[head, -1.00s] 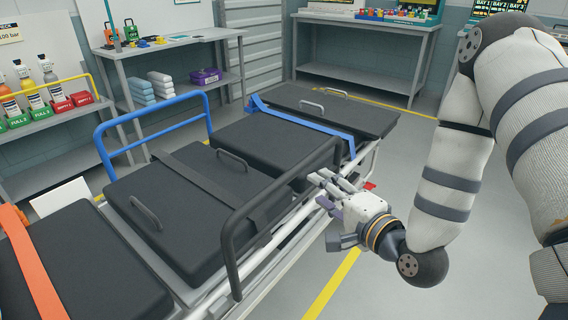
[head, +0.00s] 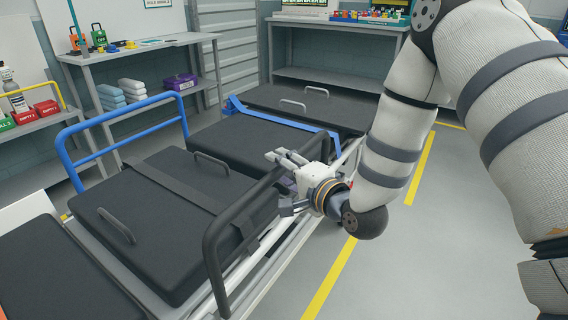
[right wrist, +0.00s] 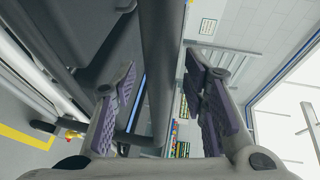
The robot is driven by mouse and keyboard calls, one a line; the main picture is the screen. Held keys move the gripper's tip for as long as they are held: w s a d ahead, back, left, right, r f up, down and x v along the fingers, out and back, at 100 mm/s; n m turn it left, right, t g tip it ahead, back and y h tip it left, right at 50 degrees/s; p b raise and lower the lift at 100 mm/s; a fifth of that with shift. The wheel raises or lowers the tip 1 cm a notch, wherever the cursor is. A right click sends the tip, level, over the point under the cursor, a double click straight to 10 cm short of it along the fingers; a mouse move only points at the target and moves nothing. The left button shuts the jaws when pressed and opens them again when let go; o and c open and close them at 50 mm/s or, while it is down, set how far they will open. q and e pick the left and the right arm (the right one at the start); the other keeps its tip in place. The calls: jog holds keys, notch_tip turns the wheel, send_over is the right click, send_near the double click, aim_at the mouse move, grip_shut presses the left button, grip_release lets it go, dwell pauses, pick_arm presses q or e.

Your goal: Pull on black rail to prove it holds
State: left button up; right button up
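The black rail (head: 245,200) is upright on the near right side of the padded stretcher (head: 155,225). My right gripper (head: 284,163) is at the far part of the rail's top bar. In the right wrist view the rail (right wrist: 161,60) runs between the two purple-padded fingers of the right gripper (right wrist: 165,100). The fingers are apart, with a gap showing beside the rail, so it looks open around the rail and not closed on it. My left gripper is not in view.
Shelves and a workbench (head: 345,79) line the walls. Grey floor with yellow lines (head: 330,280) is clear on the right.

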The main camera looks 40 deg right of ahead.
grip_shut()
jog(key=shift+s+d+f+p, duration=0.15)
jog(key=shift+s+d+p, duration=0.2)
jog(key=shift+s, duration=0.35)
dwell(0.6)
jog(key=shift+w+a, duration=0.1)
jog(key=shift+w, duration=0.05)
jog(key=shift+w+a, duration=0.15)
jog(key=shift+w, duration=0.25)
jog(key=o, duration=0.6)
grip_release()
jog(key=shift+o, duration=0.2)
